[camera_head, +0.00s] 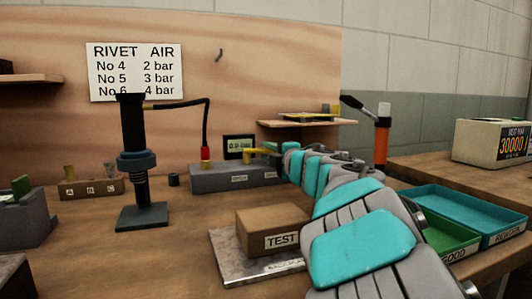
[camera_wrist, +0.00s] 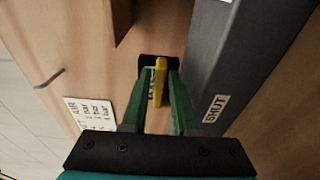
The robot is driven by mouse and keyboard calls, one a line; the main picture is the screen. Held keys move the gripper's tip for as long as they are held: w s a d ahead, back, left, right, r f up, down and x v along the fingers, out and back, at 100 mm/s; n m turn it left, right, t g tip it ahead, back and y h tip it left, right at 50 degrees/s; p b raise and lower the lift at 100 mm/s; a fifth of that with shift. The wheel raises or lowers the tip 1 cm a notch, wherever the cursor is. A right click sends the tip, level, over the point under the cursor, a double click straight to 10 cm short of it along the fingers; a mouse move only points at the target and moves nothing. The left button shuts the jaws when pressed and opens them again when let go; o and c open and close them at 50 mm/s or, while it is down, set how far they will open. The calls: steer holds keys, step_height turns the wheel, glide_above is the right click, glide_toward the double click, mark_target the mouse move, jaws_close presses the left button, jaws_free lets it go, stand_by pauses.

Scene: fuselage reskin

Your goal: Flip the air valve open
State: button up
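The yellow air valve lever (camera_head: 263,152) sticks out sideways above the long grey air block (camera_head: 225,178) at the back of the bench. My gripper (camera_head: 280,152) has reached it from the right; my arm hides most of the fingers in the head view. In the wrist view the yellow lever (camera_wrist: 160,78) lies between the tips of my two green fingers (camera_wrist: 160,85). The fingers look slightly apart around it, with a thin gap; firm contact is not clear. The SHUT label (camera_wrist: 216,108) is on the grey block, right of the fingers.
A small gauge (camera_head: 239,146) stands behind the block. A black press stand (camera_head: 142,213) is at left. GOOD (camera_head: 440,240) and blue (camera_head: 480,205) trays lie at right. A small shelf (camera_head: 305,123) is above my wrist.

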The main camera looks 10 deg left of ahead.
steer(key=v, duration=0.6)
steer(key=shift+s+d, duration=0.25)
steer(key=shift+s, duration=0.1)
steer(key=shift+a, duration=0.1)
